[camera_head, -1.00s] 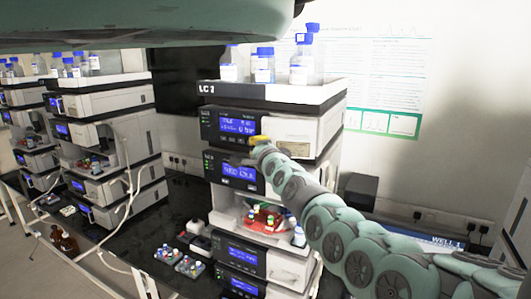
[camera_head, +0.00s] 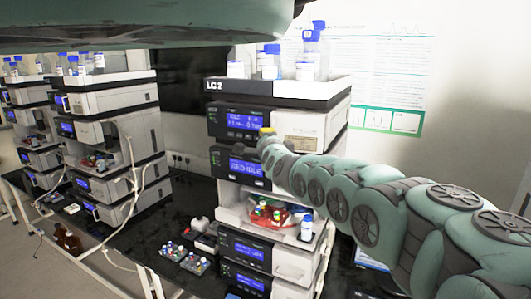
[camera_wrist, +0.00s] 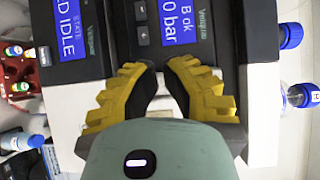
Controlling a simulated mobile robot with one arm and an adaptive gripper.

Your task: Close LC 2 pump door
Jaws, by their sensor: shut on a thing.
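The LC 2 stack's top module is the pump, with a black front panel and lit blue display (camera_head: 238,121). Its pale pump door (camera_head: 300,130) is to the right of that panel. My gripper (camera_head: 267,133) is at the seam between panel and door. I cannot tell how far the door stands open.
Blue-capped bottles (camera_head: 312,55) stand on top of the stack. A red tray with vials (camera_head: 270,213) and a white bottle (camera_head: 306,228) sit lower down. Vial racks (camera_head: 185,258) lie on the black bench. Another stack (camera_head: 110,110) stands left.

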